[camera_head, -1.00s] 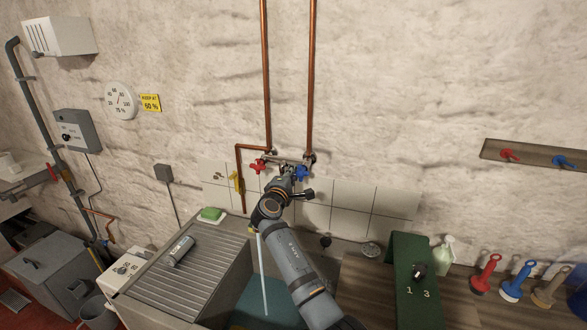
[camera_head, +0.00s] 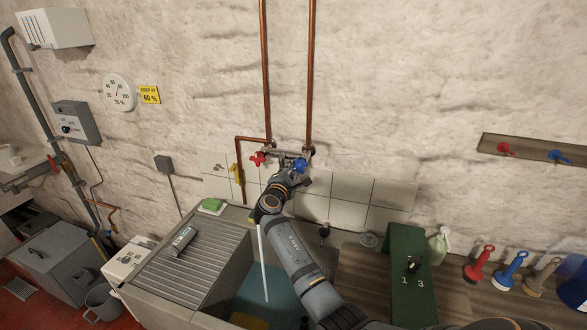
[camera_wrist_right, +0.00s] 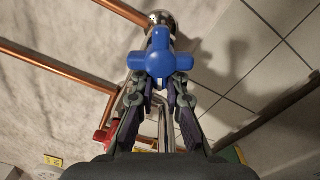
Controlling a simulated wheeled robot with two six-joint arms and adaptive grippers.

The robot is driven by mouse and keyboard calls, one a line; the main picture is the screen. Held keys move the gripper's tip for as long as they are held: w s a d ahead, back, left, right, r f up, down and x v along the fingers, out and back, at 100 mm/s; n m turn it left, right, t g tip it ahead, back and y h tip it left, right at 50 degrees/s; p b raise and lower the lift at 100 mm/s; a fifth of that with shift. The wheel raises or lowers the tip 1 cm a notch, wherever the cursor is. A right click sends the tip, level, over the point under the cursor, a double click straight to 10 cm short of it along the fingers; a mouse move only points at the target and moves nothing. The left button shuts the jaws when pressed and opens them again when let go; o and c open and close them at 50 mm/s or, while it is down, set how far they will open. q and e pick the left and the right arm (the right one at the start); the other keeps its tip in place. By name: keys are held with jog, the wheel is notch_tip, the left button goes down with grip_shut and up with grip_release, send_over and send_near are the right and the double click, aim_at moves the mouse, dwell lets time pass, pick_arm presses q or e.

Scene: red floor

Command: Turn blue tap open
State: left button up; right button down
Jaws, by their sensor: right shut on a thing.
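The blue tap (camera_head: 300,165) is a cross-shaped handle on the right end of the wall mixer under the copper pipes. It shows large in the right wrist view (camera_wrist_right: 157,62). My right gripper (camera_head: 296,177) is at the blue tap from below. In the wrist view its two fingers (camera_wrist_right: 159,88) are closed on the lower part of the handle, one on each side. The red tap (camera_head: 258,158) is on the mixer's left end, clear of the fingers. My left gripper is not in view. My right arm hides part of the spout.
A thin pale streak like running water (camera_head: 262,262) falls into the sink (camera_head: 215,307). A yellow lever (camera_head: 236,172) sits left of the mixer. A ribbed drainboard (camera_head: 195,272) holds a grey cylinder (camera_head: 183,242). A green board (camera_head: 407,240) stands right of the arm.

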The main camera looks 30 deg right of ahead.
jog(key=shift+f, duration=0.2)
jog(key=c, duration=1.4)
grip_release()
jog(key=shift+a+r, duration=0.1)
jog(key=shift+r, duration=0.05)
jog(key=shift+o, duration=0.2)
jog(key=v, duration=0.7)
jog(key=shift+s+a, duration=0.15)
jog(key=shift+s, duration=0.05)
